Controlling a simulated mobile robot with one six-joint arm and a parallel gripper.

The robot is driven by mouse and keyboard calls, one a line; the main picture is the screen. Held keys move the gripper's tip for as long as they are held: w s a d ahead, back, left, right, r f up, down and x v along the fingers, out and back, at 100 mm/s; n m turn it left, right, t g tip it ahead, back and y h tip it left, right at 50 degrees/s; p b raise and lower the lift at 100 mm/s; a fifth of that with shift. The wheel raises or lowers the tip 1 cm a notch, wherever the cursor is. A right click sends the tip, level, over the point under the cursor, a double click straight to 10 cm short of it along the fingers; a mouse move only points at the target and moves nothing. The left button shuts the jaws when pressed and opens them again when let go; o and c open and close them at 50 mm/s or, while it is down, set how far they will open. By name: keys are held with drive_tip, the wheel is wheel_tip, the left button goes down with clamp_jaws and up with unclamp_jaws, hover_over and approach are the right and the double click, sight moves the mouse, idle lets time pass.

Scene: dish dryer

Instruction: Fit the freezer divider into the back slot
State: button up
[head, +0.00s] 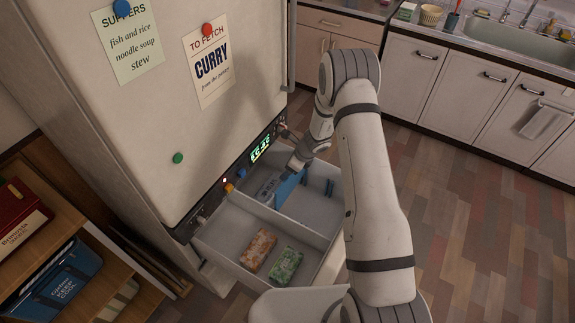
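The freezer divider (289,189) is a flat blue panel. It stands about upright in the far compartment of the open freezer drawer (230,232), beside a grey packet with lettering (267,188). My gripper (295,166) reaches down from above to the divider's top edge and appears shut on it; the fingertips are small and partly hidden. A small blue upright piece (330,187), perhaps a slot guide, shows on the drawer's inner side to the right. I cannot tell whether the divider's lower edge sits in a slot.
An orange-brown packet (258,250) and a green packet (285,265) lie in the near compartment. The fridge door (170,110) rises close behind the drawer. A wooden shelf (60,240) stands left; floor is free to the right.

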drive_tip(key=shift+w+d+r+h+p, duration=0.1)
drive_tip(key=shift+w+r+h+p, duration=0.15)
drive_tip(key=shift+w+p, duration=0.4)
drive_tip(key=shift+s+a+f, duration=0.15)
drive_tip(key=shift+s+a, duration=0.05)
drive_tip(key=shift+a, duration=0.05)
idle(0.9)
drive_tip(key=o, duration=2.1)
drive_tip(key=shift+s+f, duration=0.1)
drive_tip(key=shift+o, duration=0.2)
drive_tip(key=shift+s, duration=0.1)
drive_tip(key=v, duration=0.7)
drive_tip(key=shift+r+b, duration=0.35)
drive_tip(key=shift+d, duration=0.1)
